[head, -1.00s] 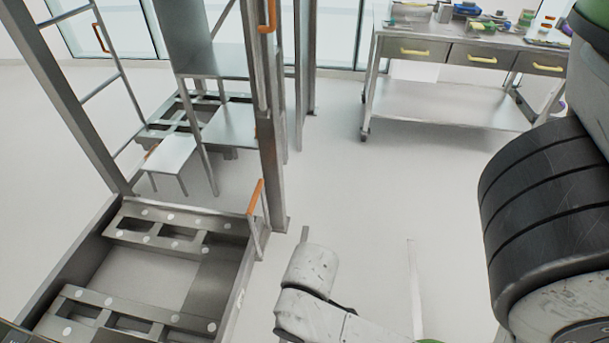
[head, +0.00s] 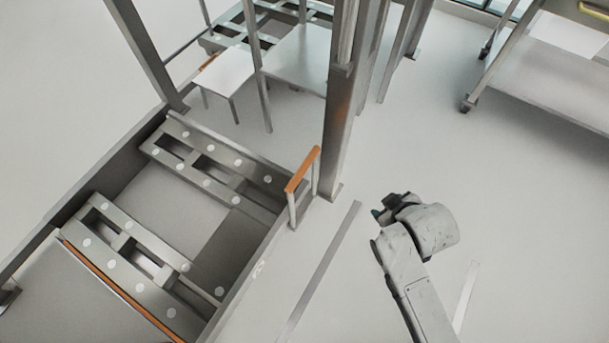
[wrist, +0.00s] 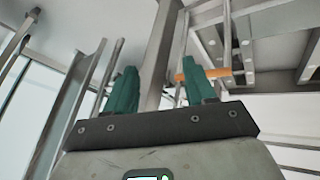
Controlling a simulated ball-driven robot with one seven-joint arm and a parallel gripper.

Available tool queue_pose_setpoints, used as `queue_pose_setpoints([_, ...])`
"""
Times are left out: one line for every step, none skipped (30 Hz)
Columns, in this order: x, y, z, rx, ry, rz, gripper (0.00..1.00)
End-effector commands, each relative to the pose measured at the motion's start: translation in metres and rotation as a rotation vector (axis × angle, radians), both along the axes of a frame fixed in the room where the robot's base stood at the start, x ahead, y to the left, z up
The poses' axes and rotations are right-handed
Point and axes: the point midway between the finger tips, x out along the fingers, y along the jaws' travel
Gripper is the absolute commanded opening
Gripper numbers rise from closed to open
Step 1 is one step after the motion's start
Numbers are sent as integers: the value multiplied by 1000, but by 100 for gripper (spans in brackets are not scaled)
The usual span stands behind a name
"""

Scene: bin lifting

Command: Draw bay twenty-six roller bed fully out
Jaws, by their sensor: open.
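The grey metal roller bed (head: 228,190), with white round rollers on two slotted cross rails, lies low in the rack at the left of the head view. An upright handle with an orange grip (head: 302,170) stands at its right corner, beside a rack post. The wrist view also shows an orange bar (wrist: 210,74), partly behind the right finger. My gripper (head: 384,209) is right of the handle, apart from it, with its fingers small in the head view. In the wrist view its two green fingers (wrist: 161,88) are spread with nothing held between them.
A tall rack post (head: 345,110) rises close behind the handle. A low metal bench (head: 222,70) and another bed (head: 272,12) stand farther back. A wheeled table (head: 545,80) is at upper right. The floor between is clear, with a floor strip (head: 320,272).

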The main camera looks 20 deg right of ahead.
Motion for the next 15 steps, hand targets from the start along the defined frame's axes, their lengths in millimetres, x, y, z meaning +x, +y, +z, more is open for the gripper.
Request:
queue_pose_setpoints([18, -4, -34, -48, -58, 43, 55])
queue_pose_setpoints([28, -6, -43, -78, -98, 72, 55])
queue_pose_setpoints([42, -8, -53, -123, -150, 111, 55])
queue_pose_setpoints([52, -9, -61, -156, -188, 141, 55])
queue_pose_setpoints([61, -10, -69, -191, -225, 172, 55])
queue_pose_setpoints([73, -10, -78, -236, -275, 213, 55])
queue_pose_setpoints([82, -10, -85, -273, -312, 245, 55])
queue_pose_setpoints([90, -9, -92, -308, -349, 275, 55])
queue_pose_setpoints([101, -8, -100, -356, -399, 317, 55])
queue_pose_setpoints([109, -6, -106, -392, -436, 348, 55])
queue_pose_setpoints([115, -4, -113, -430, -472, 380, 55])
queue_pose_setpoints([124, -1, -121, -478, -521, 423, 55])
queue_pose_setpoints([130, 2, -126, -515, -557, 455, 55])
queue_pose_setpoints([136, 6, -133, -552, -594, 486, 55])
queue_pose_setpoints([143, 11, -140, -602, -644, 529, 55])
